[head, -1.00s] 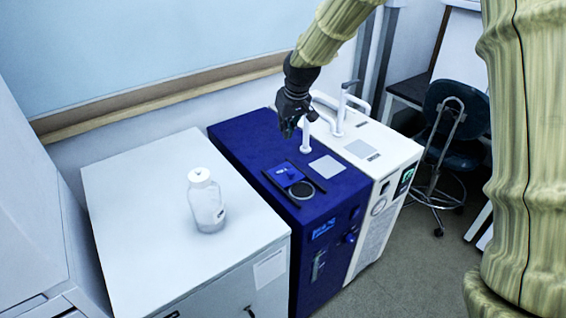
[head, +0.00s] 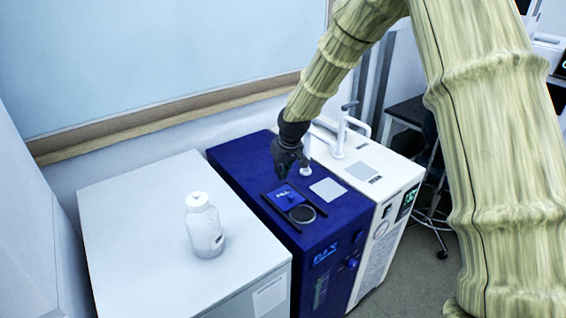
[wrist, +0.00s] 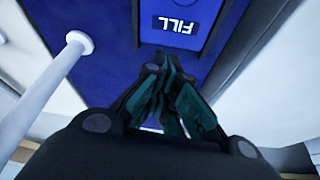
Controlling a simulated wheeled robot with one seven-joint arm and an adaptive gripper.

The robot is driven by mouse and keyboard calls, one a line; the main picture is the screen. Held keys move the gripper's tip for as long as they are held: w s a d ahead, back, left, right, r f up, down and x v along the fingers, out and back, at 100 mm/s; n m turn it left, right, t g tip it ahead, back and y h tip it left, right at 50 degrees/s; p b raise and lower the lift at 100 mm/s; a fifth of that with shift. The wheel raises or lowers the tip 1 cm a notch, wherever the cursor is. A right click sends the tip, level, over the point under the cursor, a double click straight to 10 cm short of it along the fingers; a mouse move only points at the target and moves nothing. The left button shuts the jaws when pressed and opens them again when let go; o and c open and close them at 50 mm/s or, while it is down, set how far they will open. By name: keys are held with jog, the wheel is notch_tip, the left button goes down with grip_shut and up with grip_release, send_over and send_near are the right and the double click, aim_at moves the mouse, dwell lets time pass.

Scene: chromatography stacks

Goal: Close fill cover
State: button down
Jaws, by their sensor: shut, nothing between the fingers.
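The fill cover (head: 284,194) is a small blue plate marked FILL on top of the dark blue machine (head: 240,152). It lies between two black rails, just behind the round grey-rimmed fill opening (head: 303,214), which is uncovered. The cover's label also shows upside down in the wrist view (wrist: 174,24). My gripper (head: 288,171) is above the machine top, just behind the cover. In the wrist view my gripper (wrist: 165,62) has its fingers together and empty, close to the label edge. Whether they touch the cover, I cannot tell.
A white post (head: 308,158) rises right behind the gripper, and a light grey square pad (head: 328,189) lies right of the cover. A white machine (head: 372,170) adjoins on the right. A capped bottle (head: 205,228) stands on the grey cabinet (head: 130,225) at left.

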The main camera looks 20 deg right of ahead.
aim_at(283, 192)
jog(key=shift+x, duration=0.9)
jog(key=shift+s+f+p, duration=0.15)
jog(key=shift+s+p, duration=0.05)
jog(key=shift+p, duration=0.15)
jog(key=s, duration=0.2)
jog(key=shift+s+d+f+p, duration=0.2)
jog(key=shift+s+d+p, duration=0.1)
jog(key=shift+p, duration=0.05)
jog(key=shift+s+f, duration=0.2)
jog(key=shift+s, duration=0.15)
jog(key=shift+s, duration=0.1)
